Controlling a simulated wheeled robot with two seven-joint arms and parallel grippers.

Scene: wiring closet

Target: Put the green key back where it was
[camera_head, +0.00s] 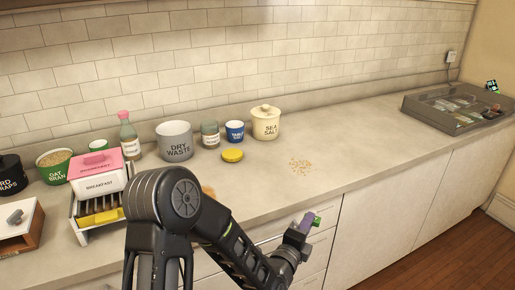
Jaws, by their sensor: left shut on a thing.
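My left gripper (303,229) is in front of the drawer fronts, at about the height of the counter's front edge. It is shut on a small bright green thing (317,221), which looks like the green key. Only a little of the green shows, and a purple patch shows beside it between the fingers. The key's exact shape is too small to make out. My right gripper is not in view.
The counter holds a dry waste pot (175,141), a sea salt jar (266,122), a yellow lid (232,155), a breakfast box (97,172) and brown crumbs (301,167). A grey glass-topped case (455,107) stands at the right. Counter between crumbs and case is clear.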

